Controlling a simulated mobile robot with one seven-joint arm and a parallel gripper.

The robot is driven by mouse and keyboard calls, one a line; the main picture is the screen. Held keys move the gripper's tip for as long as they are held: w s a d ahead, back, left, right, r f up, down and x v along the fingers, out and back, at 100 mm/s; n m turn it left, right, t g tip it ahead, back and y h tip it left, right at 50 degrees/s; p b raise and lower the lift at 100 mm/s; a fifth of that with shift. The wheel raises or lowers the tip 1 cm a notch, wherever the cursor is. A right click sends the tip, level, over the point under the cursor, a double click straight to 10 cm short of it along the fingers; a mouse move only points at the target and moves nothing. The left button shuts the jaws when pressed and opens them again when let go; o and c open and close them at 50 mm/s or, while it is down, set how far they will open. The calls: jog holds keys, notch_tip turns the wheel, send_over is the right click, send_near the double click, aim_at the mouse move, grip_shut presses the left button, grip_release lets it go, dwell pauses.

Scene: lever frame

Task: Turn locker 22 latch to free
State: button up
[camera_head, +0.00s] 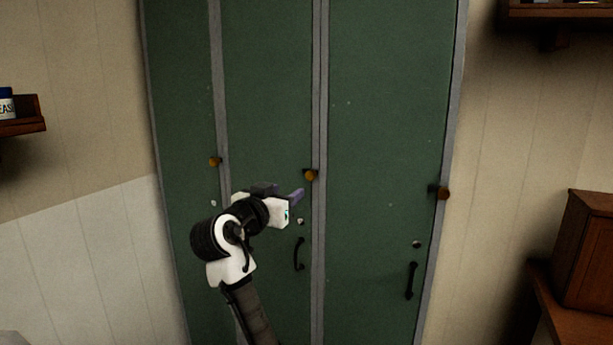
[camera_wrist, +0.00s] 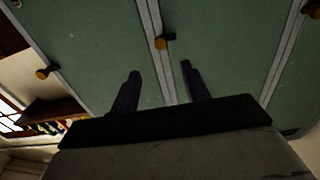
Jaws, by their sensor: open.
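Green locker doors (camera_head: 390,120) stand ahead, with three small latches with orange-brown knobs. The left latch (camera_head: 215,161), middle latch (camera_head: 311,175) and right latch (camera_head: 443,193) sit at the door edges. No locker number is readable, so I cannot tell which is 22. My gripper (camera_head: 297,195) is just below and left of the middle latch, its fingers pointing towards the right. In the wrist view my gripper (camera_wrist: 160,70) is open and empty. One latch (camera_wrist: 162,42) shows beyond the fingertips, roughly between them and apart from them.
Black door handles (camera_head: 299,254) (camera_head: 411,281) and small round locks (camera_head: 417,244) lie below the latches. Grey frame strips (camera_head: 319,100) separate the doors. A wooden cabinet (camera_head: 588,250) stands at the right. A shelf (camera_head: 22,127) with a can is at the left.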

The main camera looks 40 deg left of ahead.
aim_at(309, 176)
jog(key=p+x, duration=0.3)
jog(key=x, duration=0.9)
jog(key=shift+s, duration=0.1)
jog(key=c, duration=1)
